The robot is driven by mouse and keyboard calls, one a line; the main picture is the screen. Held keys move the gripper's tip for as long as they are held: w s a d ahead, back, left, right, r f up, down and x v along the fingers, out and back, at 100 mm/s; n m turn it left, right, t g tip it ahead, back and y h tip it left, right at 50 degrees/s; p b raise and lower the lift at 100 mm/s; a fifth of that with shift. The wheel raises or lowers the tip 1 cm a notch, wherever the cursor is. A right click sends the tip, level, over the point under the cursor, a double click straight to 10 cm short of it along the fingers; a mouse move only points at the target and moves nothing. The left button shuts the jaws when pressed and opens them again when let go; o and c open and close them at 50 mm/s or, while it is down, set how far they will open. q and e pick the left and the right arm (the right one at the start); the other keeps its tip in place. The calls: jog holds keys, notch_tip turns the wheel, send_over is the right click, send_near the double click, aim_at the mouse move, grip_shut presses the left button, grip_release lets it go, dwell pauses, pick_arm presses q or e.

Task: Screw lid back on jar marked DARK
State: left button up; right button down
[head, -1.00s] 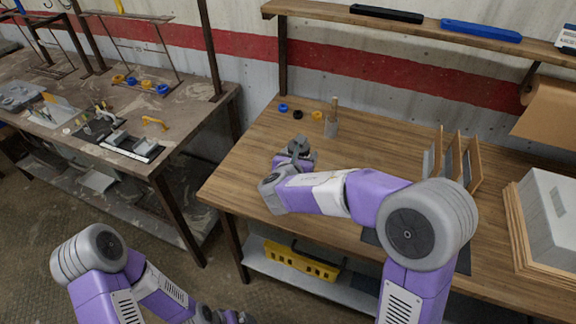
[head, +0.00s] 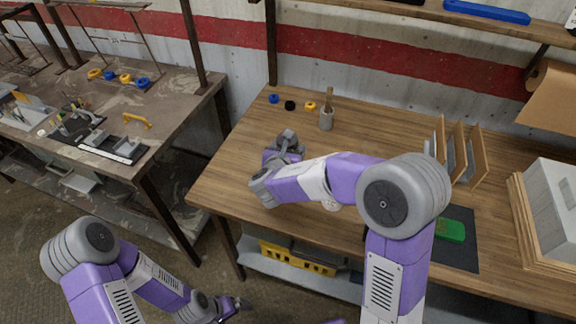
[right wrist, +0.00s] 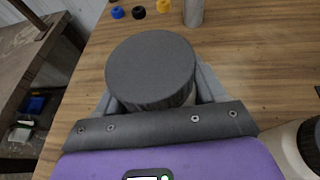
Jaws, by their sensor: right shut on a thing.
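My right gripper (right wrist: 150,95) is shut on a round dark grey lid (right wrist: 150,62) with a ribbed side, seen from above in the right wrist view. Whether a jar is under this lid is hidden. In the head view my right gripper (head: 288,140) is over the left part of the wooden bench. A pale jar (right wrist: 280,142) with a black top is cut off at the right edge of the right wrist view. No DARK marking is readable. My left gripper (head: 236,304) hangs low in front of the bench, too small to tell its opening.
Blue (head: 274,99), black (head: 290,105) and yellow (head: 310,106) small rings and a grey cup (head: 326,121) stand behind the gripper. A green object (head: 449,230) lies on a dark mat (head: 458,258). Upright dividers (head: 460,150) and a grey box (head: 556,205) stand right.

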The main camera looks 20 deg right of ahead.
dwell(0.3)
notch_tip(320, 180, down, 5)
jog(key=shift+f+b, duration=0.1)
jog(key=shift+b, duration=0.85)
jog(key=shift+c, duration=0.5)
grip_release()
jog(key=p+v, duration=0.2)
jog(key=v, duration=1)
